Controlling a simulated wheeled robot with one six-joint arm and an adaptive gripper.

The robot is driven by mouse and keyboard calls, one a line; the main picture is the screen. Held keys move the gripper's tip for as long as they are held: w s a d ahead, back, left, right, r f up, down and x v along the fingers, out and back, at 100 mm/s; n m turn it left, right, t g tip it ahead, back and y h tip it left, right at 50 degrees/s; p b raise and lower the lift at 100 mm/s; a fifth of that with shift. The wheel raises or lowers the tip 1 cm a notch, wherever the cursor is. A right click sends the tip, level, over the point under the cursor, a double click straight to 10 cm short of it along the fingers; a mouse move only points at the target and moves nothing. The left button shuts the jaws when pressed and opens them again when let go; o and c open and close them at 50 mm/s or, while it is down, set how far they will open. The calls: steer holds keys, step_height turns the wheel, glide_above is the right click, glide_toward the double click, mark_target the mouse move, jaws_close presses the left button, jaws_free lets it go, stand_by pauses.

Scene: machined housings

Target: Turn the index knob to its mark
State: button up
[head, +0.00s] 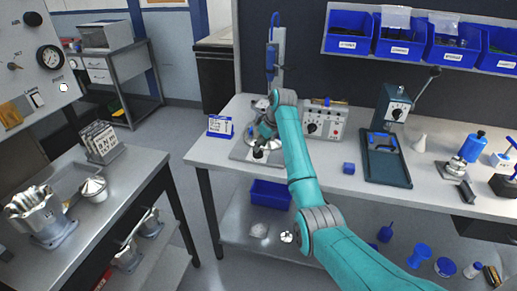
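My gripper (264,130) is at the workbench's left part, above a flat metal plate (240,155) with a round metal fixture on it. The gripper is small and partly merged with the fixture, so I cannot tell whether its fingers are open or shut. A small dark knob-like part (258,153) shows just below it at the plate's front; contact cannot be made out. I cannot tell for sure that this is the index knob, and its mark is too small to see.
A lever press (386,150) is further right. A blue-framed card (220,125) stands left. A side table (140,168) holds metal housings (45,215). Blue bins (348,32) hang above.

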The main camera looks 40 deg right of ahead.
steer(key=shift+x, duration=1.35)
jaws_close()
